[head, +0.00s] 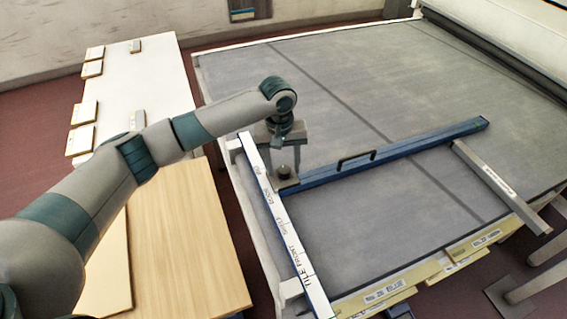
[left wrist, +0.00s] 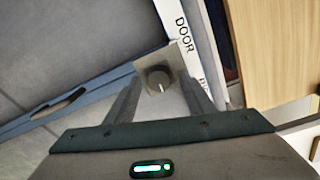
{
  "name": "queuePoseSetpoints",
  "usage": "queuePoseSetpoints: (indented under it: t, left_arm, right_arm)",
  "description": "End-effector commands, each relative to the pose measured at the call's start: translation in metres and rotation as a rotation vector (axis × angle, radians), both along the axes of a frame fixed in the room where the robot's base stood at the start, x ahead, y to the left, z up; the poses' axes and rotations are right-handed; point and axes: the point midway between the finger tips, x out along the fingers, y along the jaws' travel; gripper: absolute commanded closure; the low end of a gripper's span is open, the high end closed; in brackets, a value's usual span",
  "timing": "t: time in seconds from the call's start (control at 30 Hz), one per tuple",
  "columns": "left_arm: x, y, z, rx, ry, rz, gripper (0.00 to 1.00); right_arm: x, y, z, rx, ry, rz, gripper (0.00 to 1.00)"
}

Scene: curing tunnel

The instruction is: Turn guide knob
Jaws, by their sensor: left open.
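The guide knob (head: 284,171) is a small dark round knob on a grey plate at the near left end of the blue guide bar (head: 400,150). In the left wrist view the knob (left wrist: 158,79) has a pale pointer mark. My left gripper (head: 283,160) is open above the knob. In the left wrist view its two fingers (left wrist: 160,98) stand on either side of the knob, with gaps visible. I cannot tell how far above the plate the fingertips are. My right gripper is not in view.
A white labelled rail (head: 275,215) runs along the bed's left edge. A black handle (head: 356,158) stands on the bar. A grey rail (head: 495,183) lies to the right. The grey bed (head: 330,85) behind is clear. A wooden table (head: 180,240) stands at left.

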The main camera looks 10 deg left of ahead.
Motion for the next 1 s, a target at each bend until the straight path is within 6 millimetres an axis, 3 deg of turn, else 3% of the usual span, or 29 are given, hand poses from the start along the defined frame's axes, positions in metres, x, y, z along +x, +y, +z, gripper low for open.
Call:
queuePoseSetpoints:
  t: [0.33,0.5,1.0]
  left_arm:
    - [-0.0001,-0.0004,-0.0026,0.000,0.000,-0.001,0.51]
    - [-0.0002,-0.0003,-0.0024,0.000,0.000,-0.001,0.92]
    - [-0.0007,-0.0007,-0.0008,-0.001,0.003,-0.069,0.92]
  right_arm:
    - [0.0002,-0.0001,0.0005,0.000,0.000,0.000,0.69]
    - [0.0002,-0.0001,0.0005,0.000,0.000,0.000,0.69]
    - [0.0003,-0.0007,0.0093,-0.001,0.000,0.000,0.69]
